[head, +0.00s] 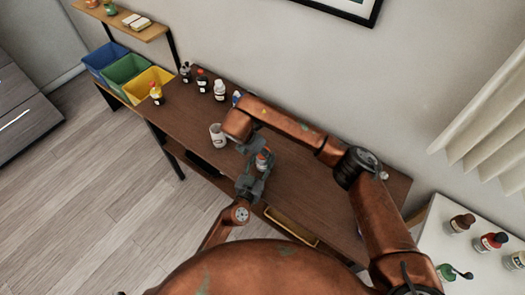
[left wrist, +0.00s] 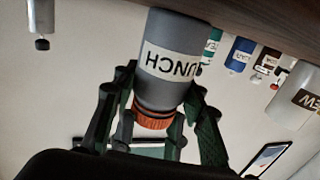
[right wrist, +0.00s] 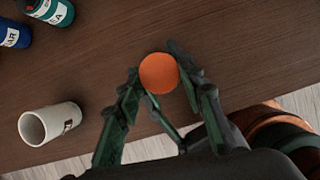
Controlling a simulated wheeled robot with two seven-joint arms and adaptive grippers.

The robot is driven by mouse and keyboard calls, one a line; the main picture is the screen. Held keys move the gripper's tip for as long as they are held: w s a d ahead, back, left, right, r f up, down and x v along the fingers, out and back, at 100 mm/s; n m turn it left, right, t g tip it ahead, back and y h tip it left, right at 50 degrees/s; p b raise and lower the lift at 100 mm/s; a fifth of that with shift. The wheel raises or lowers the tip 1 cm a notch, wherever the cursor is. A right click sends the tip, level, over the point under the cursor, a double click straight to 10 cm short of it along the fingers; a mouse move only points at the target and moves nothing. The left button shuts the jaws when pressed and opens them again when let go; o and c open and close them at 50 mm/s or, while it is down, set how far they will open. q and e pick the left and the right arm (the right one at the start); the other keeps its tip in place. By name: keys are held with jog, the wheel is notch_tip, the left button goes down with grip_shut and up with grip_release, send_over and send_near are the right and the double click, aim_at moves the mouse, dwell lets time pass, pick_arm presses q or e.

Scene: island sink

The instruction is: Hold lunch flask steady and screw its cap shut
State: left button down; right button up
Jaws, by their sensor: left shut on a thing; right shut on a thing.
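The grey lunch flask (left wrist: 165,60) with a "LUNCH" label stands on the brown table, with its orange cap (left wrist: 153,120) at its top; the left wrist view is upside down. In the head view the cap (head: 262,161) shows between my gripper parts. My left gripper (left wrist: 158,105) is shut around the flask, one finger on each side. My right gripper (right wrist: 158,70) is shut on the cap from above, which shows as an orange disc (right wrist: 159,73) between its fingertips. Whether the cap is tight cannot be told.
A white mug (head: 217,135) stands left of the flask and also shows in the right wrist view (right wrist: 50,123). Several bottles (head: 202,80) line the table's back. Blue, green and yellow bins (head: 125,72) are at the far left. A white surface (head: 437,222) with bottles is at the right.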

jog(key=m, duration=0.1)
jog(key=m+g, duration=0.1)
jog(key=m, duration=0.1)
jog(key=m+h, duration=0.1)
jog(key=m, duration=0.1)
jog(key=shift+w+a+g, duration=0.3)
jog(key=shift+w, duration=0.1)
jog(key=m, duration=0.2)
jog(key=m+g, duration=0.1)
jog(key=m, duration=0.1)
jog(key=w+m+g, duration=0.1)
jog(key=m, duration=0.1)
jog(key=shift+h, duration=0.3)
jog(key=m, duration=0.1)
jog(key=m+g, duration=0.1)
jog(key=m, duration=0.1)
jog(key=m+g, duration=0.1)
jog(key=m, duration=0.1)
jog(key=shift+w+d, duration=0.2)
jog(key=shift+w, duration=0.1)
jog(key=shift+w+d+m+g+y, duration=0.15)
jog(key=shift+m+g+y, duration=0.2)
jog(key=shift+m, duration=0.5)
jog(key=shift+s+d+m+g+y, duration=0.15)
jog(key=shift+m+g+y, duration=0.15)
jog(key=shift+m, duration=0.55)
jog(key=shift+w, duration=0.1)
jog(key=o, duration=0.8)
jog(key=shift+a, duration=0.1)
jog(key=shift+r, duration=2.25)
